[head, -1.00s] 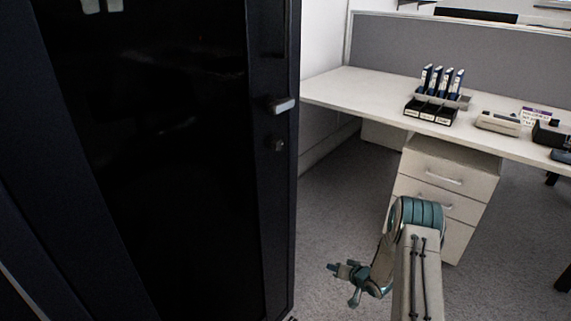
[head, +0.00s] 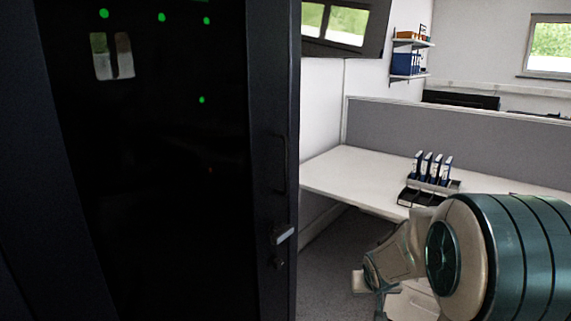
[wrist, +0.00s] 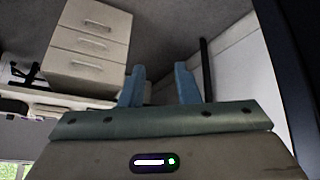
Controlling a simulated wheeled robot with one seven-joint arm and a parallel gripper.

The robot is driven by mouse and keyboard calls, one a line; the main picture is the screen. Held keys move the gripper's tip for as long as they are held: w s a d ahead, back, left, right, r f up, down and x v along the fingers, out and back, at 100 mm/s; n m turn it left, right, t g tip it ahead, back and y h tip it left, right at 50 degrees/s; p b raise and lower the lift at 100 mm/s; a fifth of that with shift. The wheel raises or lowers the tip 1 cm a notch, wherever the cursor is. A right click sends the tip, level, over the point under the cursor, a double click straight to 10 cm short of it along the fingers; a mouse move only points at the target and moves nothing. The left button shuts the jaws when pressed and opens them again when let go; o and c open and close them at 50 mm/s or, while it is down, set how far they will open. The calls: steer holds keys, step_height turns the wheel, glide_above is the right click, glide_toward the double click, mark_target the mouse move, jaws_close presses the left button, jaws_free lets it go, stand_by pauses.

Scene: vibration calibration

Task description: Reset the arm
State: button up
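My arm (head: 505,255), white with teal joints, fills the lower right of the head view and is folded in front of the desk. Its end is low in that view, where my gripper is not clearly visible. In the wrist view my gripper (wrist: 160,78) has two blue fingers standing apart with nothing between them. The wrist view appears upside down.
A tall dark cabinet (head: 150,220) with a handled door stands at the left. A white desk (head: 350,170) with folders (head: 430,168) is behind my arm. A drawer unit (wrist: 90,45) shows in the wrist view, with grey floor beside it.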

steer(key=s+a+r+g+p, duration=0.1)
steer(key=s+a+r+p, duration=0.2)
steer(key=s+r, duration=0.6)
steer(key=s+a+r+g+y+p, duration=0.1)
steer(key=s+r+p, duration=0.6)
steer(key=s, duration=0.9)
step_height(320, 180, up, 3)
steer(key=a+g, duration=0.1)
steer(key=a, duration=0.1)
steer(key=shift+s+a+n+g, duration=0.15)
steer(key=shift+a+n+g, duration=0.15)
steer(key=shift+a+n, duration=0.1)
steer(key=shift+d+r, duration=0.1)
